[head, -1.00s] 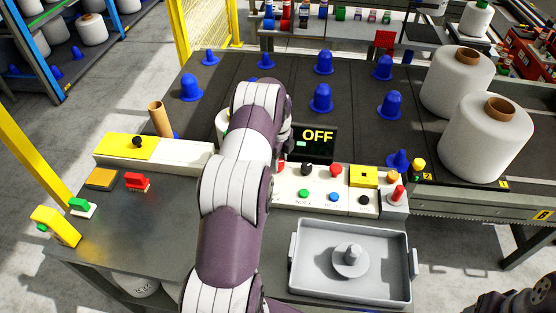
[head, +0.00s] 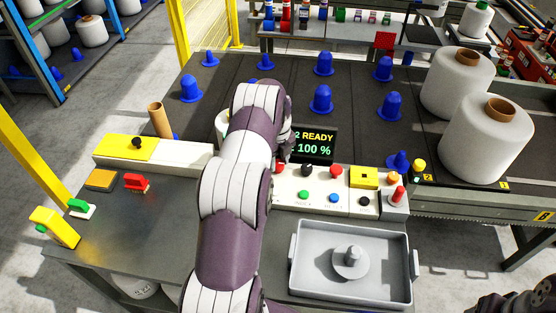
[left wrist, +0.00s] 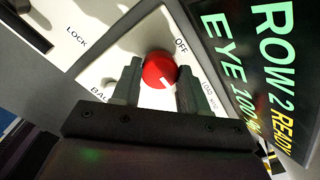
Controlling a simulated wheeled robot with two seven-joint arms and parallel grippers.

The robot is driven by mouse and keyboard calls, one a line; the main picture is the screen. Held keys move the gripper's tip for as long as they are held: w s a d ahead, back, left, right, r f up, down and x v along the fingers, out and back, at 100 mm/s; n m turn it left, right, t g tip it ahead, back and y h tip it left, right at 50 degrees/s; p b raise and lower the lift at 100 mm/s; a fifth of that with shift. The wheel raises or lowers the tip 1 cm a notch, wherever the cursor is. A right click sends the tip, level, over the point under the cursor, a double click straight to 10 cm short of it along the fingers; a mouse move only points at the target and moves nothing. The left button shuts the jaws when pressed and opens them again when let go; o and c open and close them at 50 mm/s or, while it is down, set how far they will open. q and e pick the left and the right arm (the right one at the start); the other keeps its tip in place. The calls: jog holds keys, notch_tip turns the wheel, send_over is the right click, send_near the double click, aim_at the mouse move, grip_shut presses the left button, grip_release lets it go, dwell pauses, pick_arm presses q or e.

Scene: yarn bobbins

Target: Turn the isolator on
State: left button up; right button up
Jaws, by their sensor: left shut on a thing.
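The isolator's red round knob (left wrist: 159,71) is on the white panel face, between the two fingers of my left gripper (left wrist: 157,86). The gripper is shut on it. In the head view only a bit of the red knob (head: 280,168) shows, and my left arm hides most of the gripper. The display (head: 315,144) is lit and reads READY and 100 %; the left wrist view shows ROW 2 READY, EYE 100 %.
The control panel (head: 290,198) carries several buttons and a yellow block (head: 363,177). A grey tray (head: 300,285) with a peg stands in front. Blue cones and large white bobbins (head: 487,140) stand behind. A dark part of mine shows at the lower right corner.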

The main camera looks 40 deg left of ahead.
aim_at(278, 163)
pick_arm(q)
jog(key=o, duration=1.1)
jog(key=shift+c, duration=0.2)
notch_tip(278, 163, up, 7)
jog(key=shift+r+b, duration=0.2)
jog(key=shift+b, duration=0.2)
notch_tip(278, 163, up, 5)
jog(key=p, duration=0.4)
jog(key=shift+r, duration=0.15)
